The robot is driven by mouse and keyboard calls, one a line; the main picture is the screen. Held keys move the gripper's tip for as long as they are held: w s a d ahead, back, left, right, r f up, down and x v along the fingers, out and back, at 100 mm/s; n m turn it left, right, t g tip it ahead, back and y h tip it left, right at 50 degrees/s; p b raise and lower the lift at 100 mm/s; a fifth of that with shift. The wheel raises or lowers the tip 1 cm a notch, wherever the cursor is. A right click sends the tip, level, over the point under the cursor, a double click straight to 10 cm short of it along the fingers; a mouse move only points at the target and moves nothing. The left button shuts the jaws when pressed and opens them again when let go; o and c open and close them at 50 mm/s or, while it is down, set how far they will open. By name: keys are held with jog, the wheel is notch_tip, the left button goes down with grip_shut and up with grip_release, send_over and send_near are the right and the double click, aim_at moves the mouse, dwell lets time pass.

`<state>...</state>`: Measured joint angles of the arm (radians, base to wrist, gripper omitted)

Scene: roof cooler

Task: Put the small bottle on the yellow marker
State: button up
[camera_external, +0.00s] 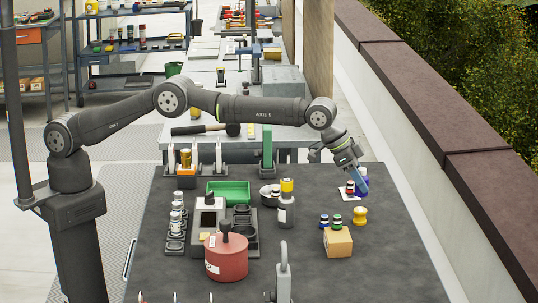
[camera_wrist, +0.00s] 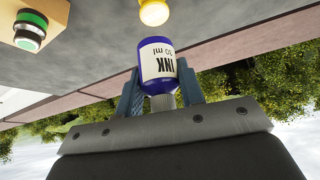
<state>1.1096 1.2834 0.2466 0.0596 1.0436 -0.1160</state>
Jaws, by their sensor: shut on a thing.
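The small bottle (camera_wrist: 157,62) is blue-purple with a white label reading INK. My gripper (camera_wrist: 160,88) is shut on it, with one blue finger on each side.
A wooden block (camera_external: 338,241) with green and blue buttons stands left of the yellow piece. The table's right front is clear.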

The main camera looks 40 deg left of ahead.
aim_at(360, 191)
jog(key=shift+w+f, duration=0.3)
jog(key=shift+w, duration=0.05)
jog(key=shift+f, duration=1.9)
jog(key=shift+f, duration=0.2)
jog(key=o, duration=1)
jog(key=shift+r, duration=0.1)
jog(key=shift+s+a+r, duration=0.1)
jog(key=shift+a+r, duration=0.05)
jog(key=shift+r, duration=0.3)
jog(key=v, duration=1.1)
